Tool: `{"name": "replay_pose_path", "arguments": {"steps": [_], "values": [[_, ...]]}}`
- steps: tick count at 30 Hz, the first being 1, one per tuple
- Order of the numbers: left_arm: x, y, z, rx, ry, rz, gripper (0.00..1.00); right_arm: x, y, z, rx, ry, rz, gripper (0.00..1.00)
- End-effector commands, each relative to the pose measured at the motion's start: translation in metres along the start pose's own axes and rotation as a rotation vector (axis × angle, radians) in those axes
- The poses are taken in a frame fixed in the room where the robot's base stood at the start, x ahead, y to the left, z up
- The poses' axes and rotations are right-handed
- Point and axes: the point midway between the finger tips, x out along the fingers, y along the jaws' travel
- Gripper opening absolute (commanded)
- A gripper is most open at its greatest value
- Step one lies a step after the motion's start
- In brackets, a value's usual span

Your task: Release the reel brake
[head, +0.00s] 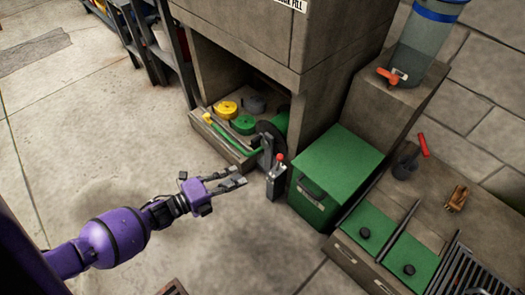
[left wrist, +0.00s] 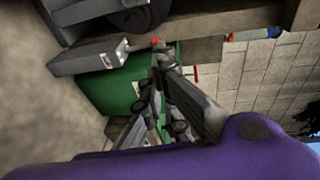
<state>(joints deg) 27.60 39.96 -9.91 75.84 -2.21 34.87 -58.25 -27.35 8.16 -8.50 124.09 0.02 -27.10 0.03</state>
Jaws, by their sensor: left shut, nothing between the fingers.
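The reel brake is a grey upright post (head: 276,181) with a red-tipped lever (head: 280,158), in front of the hose reel (head: 269,137). The reel is a dark disc with green hose, low in a concrete cabinet opening. In the left wrist view the grey post (left wrist: 88,57) lies at upper left, and the red tip (left wrist: 157,42) shows just beyond my fingertips. My left gripper (head: 242,178) is shut and empty, just left of the post in the head view; it also shows in the left wrist view (left wrist: 159,68). I cannot tell whether it touches the lever. My right gripper is not in view.
A green box (head: 335,170) stands right of the brake post. A concrete counter (head: 425,215) with green lids and a red-handled tool (head: 423,145) extends right. Yellow and green hose coils (head: 227,109) lie in the cabinet. The floor at left is clear.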

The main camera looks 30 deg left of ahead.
Motion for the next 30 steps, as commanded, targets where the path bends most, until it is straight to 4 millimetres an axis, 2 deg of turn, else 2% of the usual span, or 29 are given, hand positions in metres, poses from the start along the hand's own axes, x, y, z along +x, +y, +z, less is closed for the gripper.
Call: {"name": "replay_pose_path", "arguments": {"steps": [5, 18, 24, 30], "values": [[0.023, 0.002, 0.0, 0.002, 0.0, 0.0, 0.0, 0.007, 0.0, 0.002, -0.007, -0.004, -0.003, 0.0], [0.112, 0.005, 0.0, -0.001, -0.001, 0.004, 0.0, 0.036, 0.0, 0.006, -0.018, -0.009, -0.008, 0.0], [0.133, 0.004, 0.0, -0.002, -0.002, 0.004, 0.0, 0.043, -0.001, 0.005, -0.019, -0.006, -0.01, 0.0], [0.138, 0.003, 0.0, -0.002, -0.002, 0.005, 0.0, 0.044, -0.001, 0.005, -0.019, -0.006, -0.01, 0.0]]}}
